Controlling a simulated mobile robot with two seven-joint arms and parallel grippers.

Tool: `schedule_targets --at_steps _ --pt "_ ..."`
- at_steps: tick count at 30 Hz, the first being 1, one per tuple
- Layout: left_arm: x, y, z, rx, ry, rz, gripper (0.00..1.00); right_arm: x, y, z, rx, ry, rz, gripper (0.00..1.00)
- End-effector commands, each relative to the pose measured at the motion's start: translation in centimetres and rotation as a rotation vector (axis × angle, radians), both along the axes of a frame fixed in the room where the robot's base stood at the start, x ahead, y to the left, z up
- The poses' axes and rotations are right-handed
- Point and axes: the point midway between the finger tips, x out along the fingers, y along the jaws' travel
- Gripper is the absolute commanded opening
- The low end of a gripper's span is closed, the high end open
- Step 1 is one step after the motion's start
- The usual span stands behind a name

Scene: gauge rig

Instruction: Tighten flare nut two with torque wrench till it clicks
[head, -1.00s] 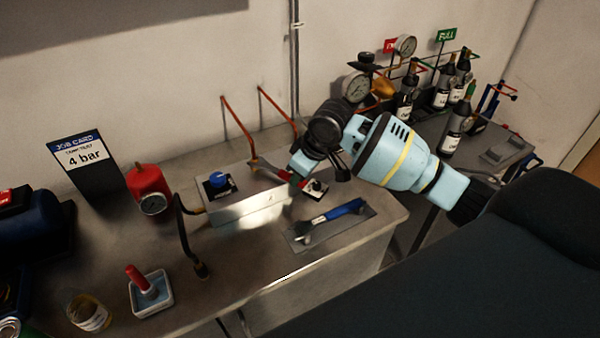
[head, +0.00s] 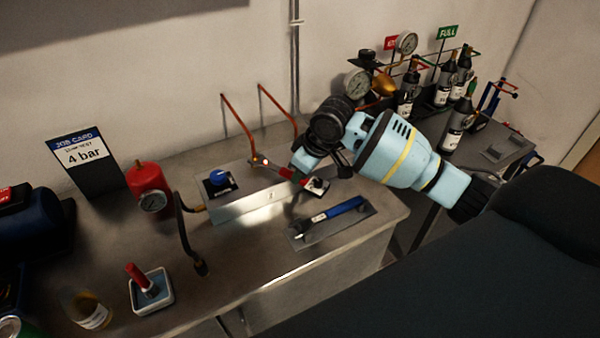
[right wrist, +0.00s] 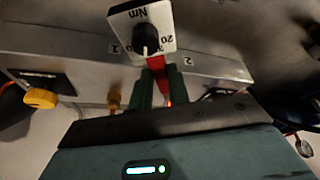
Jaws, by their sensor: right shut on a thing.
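My right gripper (head: 301,169) is shut on the red handle of the torque wrench (head: 285,172), above the grey manifold block. The wrench head points left toward the foot of the copper pipes, with a small bright spot there. In the right wrist view, the red handle (right wrist: 157,74) sits between green fingers (right wrist: 154,94). A white plate with a black knob, marked Nm (right wrist: 143,38), is at the handle's end. The block's face (right wrist: 215,68) carries the numbers 1 and 2. Flare nut two cannot be made out, nor whether the wrench is seated on it. My left gripper is out of view.
A blue-handled tool (head: 345,208) lies on a grey mat in front of the block. A blue knob (head: 219,177), red gauge unit (head: 150,188) and dark hose (head: 182,230) stand left. Bottles (head: 455,125) and gauges are behind right. Bench front is partly clear.

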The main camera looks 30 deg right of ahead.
Motion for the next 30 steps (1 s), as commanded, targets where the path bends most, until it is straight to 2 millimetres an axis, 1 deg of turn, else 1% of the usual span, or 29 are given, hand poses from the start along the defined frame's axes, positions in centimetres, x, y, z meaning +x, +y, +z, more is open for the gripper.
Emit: schedule_targets --at_steps 30 --pt "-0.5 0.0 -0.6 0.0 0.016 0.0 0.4 0.9 -1.2 0.2 0.002 -0.006 0.099 0.0"
